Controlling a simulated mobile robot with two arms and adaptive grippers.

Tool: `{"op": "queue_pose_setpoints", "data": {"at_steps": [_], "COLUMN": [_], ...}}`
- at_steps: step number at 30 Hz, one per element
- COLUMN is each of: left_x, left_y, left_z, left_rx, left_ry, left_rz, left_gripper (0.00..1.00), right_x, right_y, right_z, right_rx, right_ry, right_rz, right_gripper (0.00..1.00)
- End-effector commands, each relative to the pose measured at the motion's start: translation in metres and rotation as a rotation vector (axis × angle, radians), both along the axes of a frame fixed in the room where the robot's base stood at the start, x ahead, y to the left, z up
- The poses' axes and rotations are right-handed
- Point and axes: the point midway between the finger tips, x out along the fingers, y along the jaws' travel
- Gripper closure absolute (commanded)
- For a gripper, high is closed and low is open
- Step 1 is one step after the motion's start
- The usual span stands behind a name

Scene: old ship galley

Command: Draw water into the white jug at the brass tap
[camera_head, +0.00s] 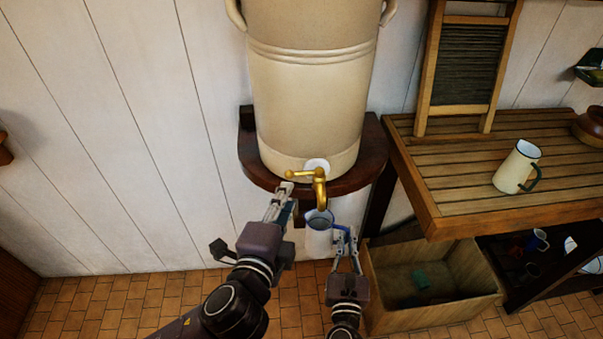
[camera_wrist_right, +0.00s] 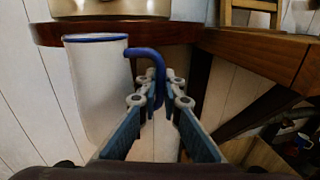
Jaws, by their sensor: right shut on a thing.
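The white jug (camera_head: 319,239) with a blue rim and blue handle is upright under the spout of the brass tap (camera_head: 318,185), in the head view. My right gripper (camera_head: 346,236) is shut on the jug's blue handle; the jug (camera_wrist_right: 98,90) and the handle between the fingers (camera_wrist_right: 158,88) also show in the right wrist view. My left gripper (camera_head: 284,192) is up at the left end of the tap's lever, close to it or touching. Whether its fingers are open or shut is unclear. I cannot make out any water stream.
The tap sits low on a large cream stoneware crock (camera_head: 312,90) on a dark wooden wall shelf (camera_head: 250,165). To the right is a slatted wooden counter (camera_head: 455,190) with a cream mug (camera_head: 517,168) and a washboard (camera_head: 467,65). A wooden crate (camera_head: 385,305) stands below.

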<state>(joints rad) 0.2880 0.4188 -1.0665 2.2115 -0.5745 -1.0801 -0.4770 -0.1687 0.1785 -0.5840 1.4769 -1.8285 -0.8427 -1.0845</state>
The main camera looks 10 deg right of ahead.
Motion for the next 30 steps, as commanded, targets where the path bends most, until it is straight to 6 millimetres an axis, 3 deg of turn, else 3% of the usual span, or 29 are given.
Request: {"op": "queue_pose_setpoints", "data": {"at_steps": [6,11,24,30], "left_x": [-0.011,-0.004,0.066,0.087], "left_y": [0.004,0.000,-0.030,-0.039], "left_z": [-0.001,-0.001,-0.015,-0.020], "left_rx": [0.005,0.005,0.005,0.004], "left_ry": [-0.050,-0.061,-0.059,-0.058], "left_rz": [-0.063,-0.073,-0.072,-0.072], "left_gripper": [0.74,0.74,0.74,0.74], "right_x": [0.001,0.001,0.001,0.001], "right_y": [0.000,0.000,0.000,0.000], "right_z": [0.002,0.002,0.002,0.002], "right_rx": [0.001,0.001,0.001,0.001], "right_ry": [-0.003,-0.003,-0.003,-0.003], "right_rz": [-0.001,-0.001,-0.001,-0.001], "right_gripper": [1.00,1.00,1.00,1.00]}}
